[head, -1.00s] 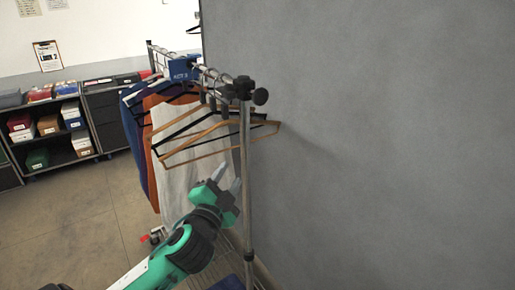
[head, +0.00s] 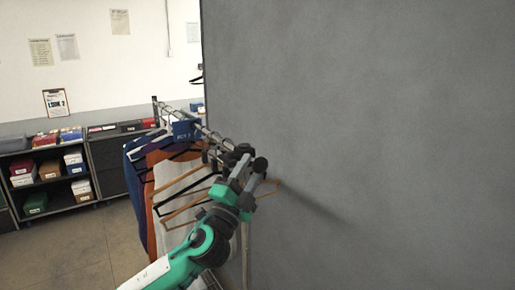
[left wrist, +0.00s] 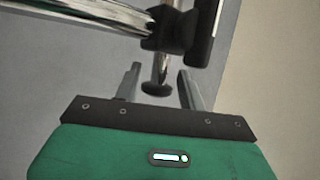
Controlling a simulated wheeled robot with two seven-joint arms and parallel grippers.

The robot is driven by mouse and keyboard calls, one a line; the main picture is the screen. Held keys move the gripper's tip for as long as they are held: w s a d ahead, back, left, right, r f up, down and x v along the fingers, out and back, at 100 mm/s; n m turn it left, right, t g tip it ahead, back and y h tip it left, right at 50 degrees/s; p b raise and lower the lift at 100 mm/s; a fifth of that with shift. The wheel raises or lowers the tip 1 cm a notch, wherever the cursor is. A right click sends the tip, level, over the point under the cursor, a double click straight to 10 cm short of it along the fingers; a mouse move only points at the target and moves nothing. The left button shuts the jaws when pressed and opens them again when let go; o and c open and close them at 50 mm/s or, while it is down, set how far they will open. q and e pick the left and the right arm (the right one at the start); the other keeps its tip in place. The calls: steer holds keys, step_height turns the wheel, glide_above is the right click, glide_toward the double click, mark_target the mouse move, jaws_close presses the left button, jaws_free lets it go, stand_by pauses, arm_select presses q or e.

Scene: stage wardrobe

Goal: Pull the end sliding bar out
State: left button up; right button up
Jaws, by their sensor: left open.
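The garment rack's chrome rail (head: 206,133) runs from the back wall towards me and ends in a black clamp with knobs (head: 246,150). In the left wrist view, chrome tubing (left wrist: 75,14) comes in from the upper left to the black clamp (left wrist: 172,32). A short stem with a black knob (left wrist: 156,89) hangs below it. My left gripper (head: 247,172) is at the rack's near end, partly covering it. Its fingers (left wrist: 157,72) are open, one on each side of the stem and knob. I cannot tell whether they touch. I cannot make out the end sliding bar separately.
Garments (head: 175,195) and wooden hangers (head: 187,212) hang from the rail, left of my gripper. A grey wall (head: 380,140) stands close on the right. Shelves with boxes (head: 50,172) stand at the back left; floor before them is clear.

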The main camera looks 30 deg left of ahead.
mark_target(256, 159)
arm_select(q)
steer(key=p+x, duration=0.1)
steer(key=x, duration=0.2)
steer(key=shift+w+r, duration=0.25)
steer(key=shift+w, duration=0.05)
steer(key=shift+w+r+p, duration=0.1)
steer(key=shift+w+p, duration=0.25)
steer(key=shift+w, duration=0.05)
jaws_close()
